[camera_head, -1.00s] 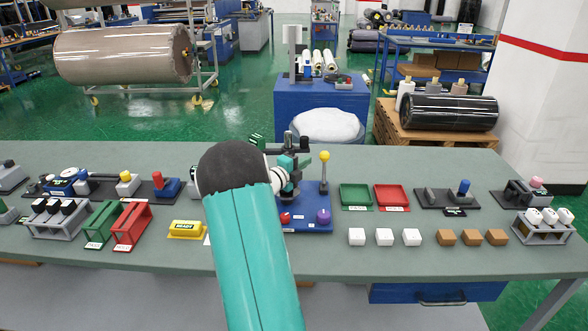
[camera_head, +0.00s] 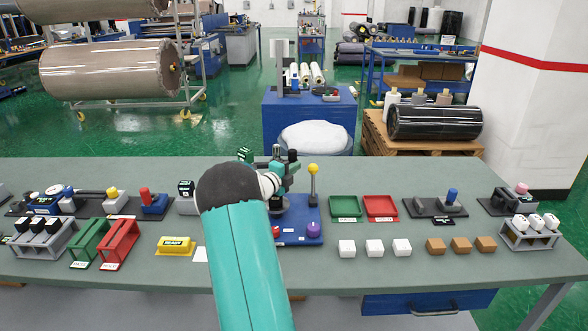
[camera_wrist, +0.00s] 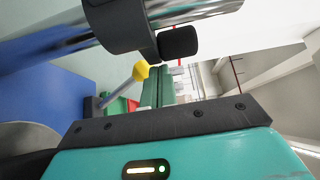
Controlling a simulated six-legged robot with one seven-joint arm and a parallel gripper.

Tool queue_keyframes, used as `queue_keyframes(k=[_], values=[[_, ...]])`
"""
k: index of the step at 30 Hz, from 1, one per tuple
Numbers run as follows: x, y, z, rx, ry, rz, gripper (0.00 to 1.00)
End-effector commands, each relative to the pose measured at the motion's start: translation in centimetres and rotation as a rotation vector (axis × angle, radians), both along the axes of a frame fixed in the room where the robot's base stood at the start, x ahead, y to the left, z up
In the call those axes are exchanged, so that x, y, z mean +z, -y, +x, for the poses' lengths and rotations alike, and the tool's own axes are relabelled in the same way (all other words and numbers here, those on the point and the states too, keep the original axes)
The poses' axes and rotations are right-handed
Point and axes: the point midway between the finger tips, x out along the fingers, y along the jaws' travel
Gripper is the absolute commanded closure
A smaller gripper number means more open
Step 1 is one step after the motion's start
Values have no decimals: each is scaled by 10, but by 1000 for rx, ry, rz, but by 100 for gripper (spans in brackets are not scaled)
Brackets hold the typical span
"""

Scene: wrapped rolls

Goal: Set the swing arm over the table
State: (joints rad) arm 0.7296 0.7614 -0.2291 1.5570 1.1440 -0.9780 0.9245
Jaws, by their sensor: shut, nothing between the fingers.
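A blue base (camera_head: 300,232) stands on the grey-green table, with a dark post (camera_head: 276,152) rising from it. A short dark swing arm with a black knob (camera_head: 292,155) sits at the post's top. In the wrist view the knob (camera_wrist: 178,42) hangs from a black collar on a shiny metal bar. My gripper (camera_head: 284,170) is beside the post, just below the knob, partly hidden by my teal arm. In the wrist view its green fingers (camera_wrist: 158,85) are together and empty, below the knob. I cannot tell whether they touch it.
Green (camera_head: 346,207) and red (camera_head: 380,206) trays lie further right. White blocks (camera_head: 374,247) line the front. A yellow block (camera_head: 175,245) is left of my arm.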

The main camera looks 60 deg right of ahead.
Motion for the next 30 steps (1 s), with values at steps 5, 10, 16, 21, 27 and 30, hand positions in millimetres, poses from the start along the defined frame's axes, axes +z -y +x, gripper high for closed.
queue_keyframes(k=[5,10,16,21,27,30], values=[[0,2,0,27,0,1,100],[0,4,-1,59,-1,0,100],[0,10,1,111,0,1,100],[0,19,2,109,-1,0,100],[0,29,3,119,-2,0,100],[1,33,4,188,-1,0,100]])
